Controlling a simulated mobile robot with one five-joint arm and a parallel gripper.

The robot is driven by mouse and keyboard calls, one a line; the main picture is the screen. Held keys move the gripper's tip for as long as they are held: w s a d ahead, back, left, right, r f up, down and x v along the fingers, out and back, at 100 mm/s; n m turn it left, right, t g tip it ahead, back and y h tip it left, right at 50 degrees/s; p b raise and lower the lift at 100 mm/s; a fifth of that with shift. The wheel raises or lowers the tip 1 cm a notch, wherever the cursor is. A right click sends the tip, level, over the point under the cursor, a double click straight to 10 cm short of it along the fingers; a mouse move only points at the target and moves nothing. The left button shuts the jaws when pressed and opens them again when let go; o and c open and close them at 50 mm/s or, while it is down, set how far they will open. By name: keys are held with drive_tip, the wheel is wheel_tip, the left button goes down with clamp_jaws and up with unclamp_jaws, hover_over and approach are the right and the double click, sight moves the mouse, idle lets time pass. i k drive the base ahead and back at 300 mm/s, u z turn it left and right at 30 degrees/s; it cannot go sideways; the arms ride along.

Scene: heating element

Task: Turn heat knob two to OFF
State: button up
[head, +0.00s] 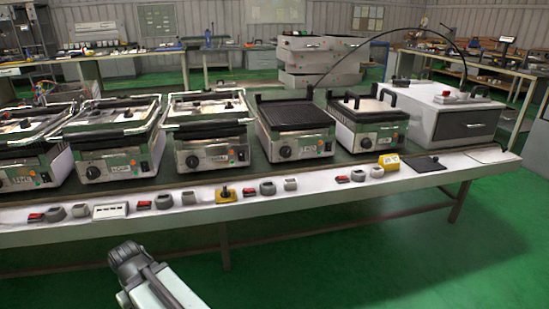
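Several grill-like heating units stand in a row on the long bench, each with a dark round knob low on its front. My arm (165,288) shows at the bottom, in front of the bench and apart from the knobs. Its dark end (128,262) shows no clear fingers.
The bench's front ledge (300,203) carries red switches (144,205), grey round fittings (188,198), a yellow box with a dark knob (226,196) and another yellow box (389,161). A grey box (450,115) stands at the right end. Green floor (400,260) is clear in front.

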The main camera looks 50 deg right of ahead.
sight(286, 152)
drive_tip(key=u, duration=0.05)
drive_tip(key=k, duration=0.85)
drive_tip(key=z, duration=0.6)
drive_tip(key=i, duration=0.75)
